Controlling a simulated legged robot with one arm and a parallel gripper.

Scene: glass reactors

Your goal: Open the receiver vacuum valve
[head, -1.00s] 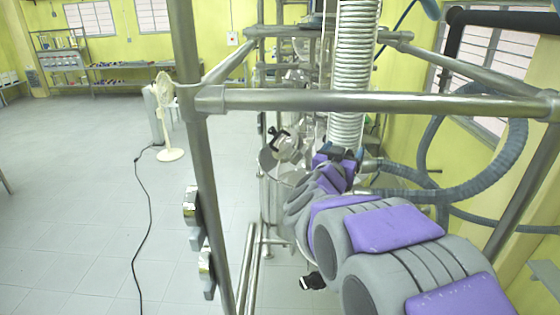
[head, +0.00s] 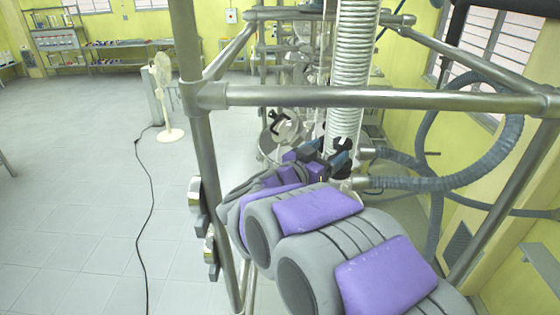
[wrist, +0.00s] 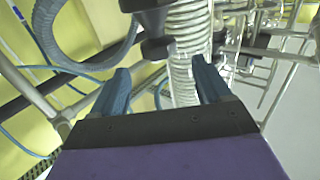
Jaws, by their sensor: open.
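My gripper (wrist: 162,82) is open and empty in the wrist view, with its two blue fingers apart. A black handle or valve part (wrist: 152,30) shows above the gap between the fingers, apart from them. A ribbed white hose or coil (wrist: 188,50) runs behind it. In the head view my gripper (head: 338,160) is small and partly hidden by my arm, close to a black knob (head: 343,144) in front of the white coil (head: 350,70). Another black handle (head: 277,124) sits to the left on a metal vessel. I cannot tell which black part is the receiver vacuum valve.
A metal pipe frame (head: 370,97) crosses in front of me, with my arm reaching beneath its bar. Grey hoses (head: 440,182) loop on the right. A fan (head: 166,95) stands on the open floor at left, with a black cable trailing from it.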

